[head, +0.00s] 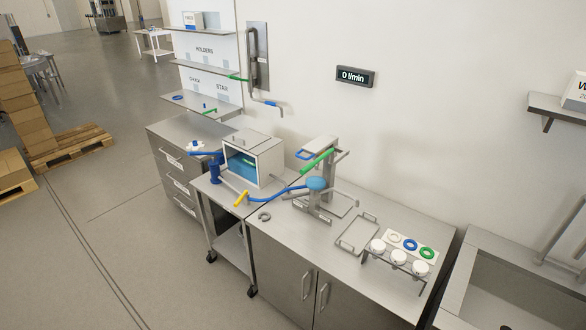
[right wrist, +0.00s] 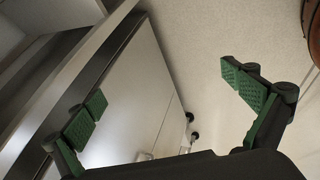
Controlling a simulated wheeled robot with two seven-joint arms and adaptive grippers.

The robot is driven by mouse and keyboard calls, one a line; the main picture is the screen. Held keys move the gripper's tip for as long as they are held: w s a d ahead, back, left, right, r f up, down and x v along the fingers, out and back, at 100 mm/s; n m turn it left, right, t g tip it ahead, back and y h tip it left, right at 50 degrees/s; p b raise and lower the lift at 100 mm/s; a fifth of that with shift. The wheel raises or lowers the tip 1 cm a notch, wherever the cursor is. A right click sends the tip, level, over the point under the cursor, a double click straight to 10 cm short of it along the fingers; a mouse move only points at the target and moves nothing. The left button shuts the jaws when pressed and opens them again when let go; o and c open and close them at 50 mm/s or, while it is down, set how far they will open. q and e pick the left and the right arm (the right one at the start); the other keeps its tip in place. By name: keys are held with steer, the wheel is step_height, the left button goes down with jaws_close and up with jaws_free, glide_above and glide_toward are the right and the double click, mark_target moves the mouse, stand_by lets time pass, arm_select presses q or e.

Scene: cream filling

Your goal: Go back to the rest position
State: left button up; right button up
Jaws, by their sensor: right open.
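My right gripper (right wrist: 168,105) shows in the right wrist view. Its two green-padded fingers are spread wide and nothing is between them. Behind them are a steel cabinet front and the pale floor. Neither gripper shows in the head view, and my left gripper is in no frame. The head view shows the steel counter (head: 290,240) with a filling stand (head: 322,190) that has a green handle and a blue part. A blue hose (head: 275,199) with a yellow piece (head: 241,199) runs from the stand to the left.
A rack with white jars (head: 398,257) stands at the counter's right, by a card with coloured rings (head: 410,244). A box-shaped machine (head: 254,160) stands on a wheeled cart. A sink (head: 520,290) is at right. Pallets (head: 70,147) are at left.

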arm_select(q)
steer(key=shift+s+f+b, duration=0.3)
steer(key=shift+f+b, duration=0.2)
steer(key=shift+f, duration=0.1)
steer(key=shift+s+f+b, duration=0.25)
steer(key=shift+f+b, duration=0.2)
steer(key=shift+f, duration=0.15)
arm_select(e)
steer(key=s+a+f+m+g, duration=0.2)
steer(key=s+f+m, duration=0.1)
steer(key=s, duration=0.5)
steer(key=s+a+f+m+g, duration=0.2)
steer(key=s+f, duration=0.2)
steer(key=s, duration=0.5)
steer(key=s+a+f+m+g, duration=0.2)
steer(key=s+f+m, duration=0.1)
steer(key=s, duration=0.6)
steer(key=shift+s+a+f+m, duration=0.15)
steer(key=shift+s+f+m, duration=0.15)
steer(key=shift+f, duration=0.5)
